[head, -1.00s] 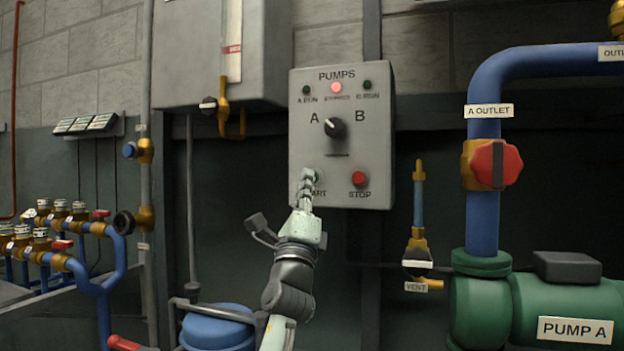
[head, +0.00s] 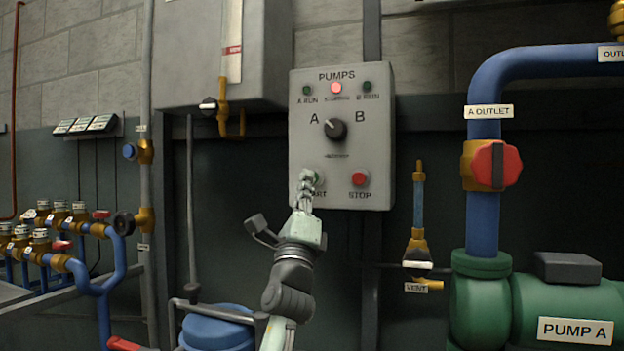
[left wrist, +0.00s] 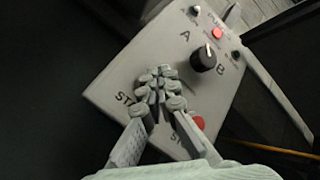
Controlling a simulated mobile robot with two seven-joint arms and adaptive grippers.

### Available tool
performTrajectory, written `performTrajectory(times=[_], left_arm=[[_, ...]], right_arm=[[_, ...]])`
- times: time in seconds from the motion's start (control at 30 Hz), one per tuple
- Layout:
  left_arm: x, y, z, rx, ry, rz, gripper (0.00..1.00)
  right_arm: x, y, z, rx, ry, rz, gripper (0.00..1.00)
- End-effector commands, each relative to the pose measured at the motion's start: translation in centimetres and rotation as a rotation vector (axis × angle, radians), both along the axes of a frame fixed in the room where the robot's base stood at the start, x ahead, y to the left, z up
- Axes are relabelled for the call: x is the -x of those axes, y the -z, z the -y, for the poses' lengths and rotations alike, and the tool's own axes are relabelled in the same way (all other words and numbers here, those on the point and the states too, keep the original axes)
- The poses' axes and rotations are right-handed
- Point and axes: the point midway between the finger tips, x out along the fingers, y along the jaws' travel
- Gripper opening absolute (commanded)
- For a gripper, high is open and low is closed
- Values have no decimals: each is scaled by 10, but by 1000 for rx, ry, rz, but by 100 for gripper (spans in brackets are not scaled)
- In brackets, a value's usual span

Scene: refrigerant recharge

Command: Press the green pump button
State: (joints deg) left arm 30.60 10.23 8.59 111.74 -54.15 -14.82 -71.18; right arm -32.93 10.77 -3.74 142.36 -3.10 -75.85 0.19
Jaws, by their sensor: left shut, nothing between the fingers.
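The grey PUMPS control box (head: 341,107) hangs on the wall. Its green start button (head: 319,177) is at the lower left, mostly hidden behind my left gripper (head: 306,176). The gripper is shut and empty, its fingertips in front of the button; I cannot tell whether they touch it. In the left wrist view the closed fingers (left wrist: 158,80) cover the button and part of the START label. The red stop button (head: 359,179) is to the right and also shows in the left wrist view (left wrist: 198,122). My right gripper is not in view.
The black A/B selector knob (head: 336,129) sits above the buttons, and a red lamp (head: 337,87) is lit at the top. A grey tank (head: 193,45) hangs at the upper left. The blue A outlet pipe (head: 484,220) and green pump A (head: 490,310) stand at the right.

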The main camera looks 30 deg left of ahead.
Motion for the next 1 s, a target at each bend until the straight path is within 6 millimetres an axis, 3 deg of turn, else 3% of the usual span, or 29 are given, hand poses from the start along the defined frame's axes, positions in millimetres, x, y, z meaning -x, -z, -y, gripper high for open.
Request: performTrajectory(times=[1.0], left_arm=[[-10,0,-2,-1,0,1,0]], right_arm=[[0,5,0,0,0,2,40]])
